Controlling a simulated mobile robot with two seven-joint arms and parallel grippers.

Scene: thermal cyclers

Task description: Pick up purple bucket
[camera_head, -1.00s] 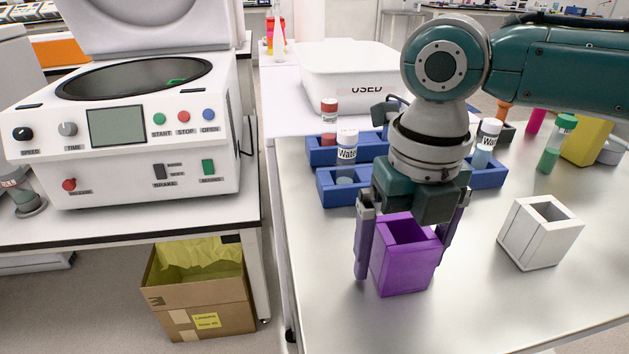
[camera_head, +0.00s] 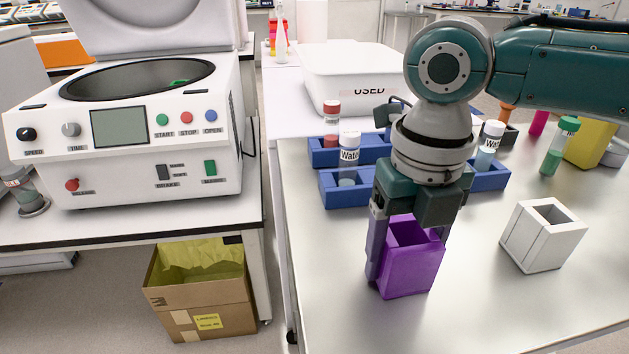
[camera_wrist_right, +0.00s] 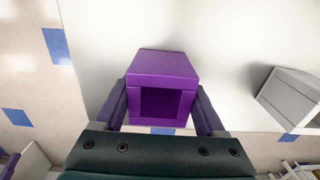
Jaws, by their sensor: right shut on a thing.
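The purple bucket (camera_head: 411,266) is a square, open-topped block on the metal table, near its front left. My right gripper (camera_head: 406,262) points down over it, with one finger on each side, shut on its walls. In the right wrist view the purple bucket (camera_wrist_right: 162,66) sits between both fingers of my right gripper (camera_wrist_right: 163,108), its square opening facing the camera. Whether its base still touches the table is hard to tell. My left gripper is not in view.
A white bucket (camera_head: 533,246) stands to the right. Blue racks (camera_head: 332,190) with capped bottles lie behind the gripper. A white USED tub (camera_head: 345,72) is at the back. A centrifuge (camera_head: 125,120) stands on the left bench. The table front is clear.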

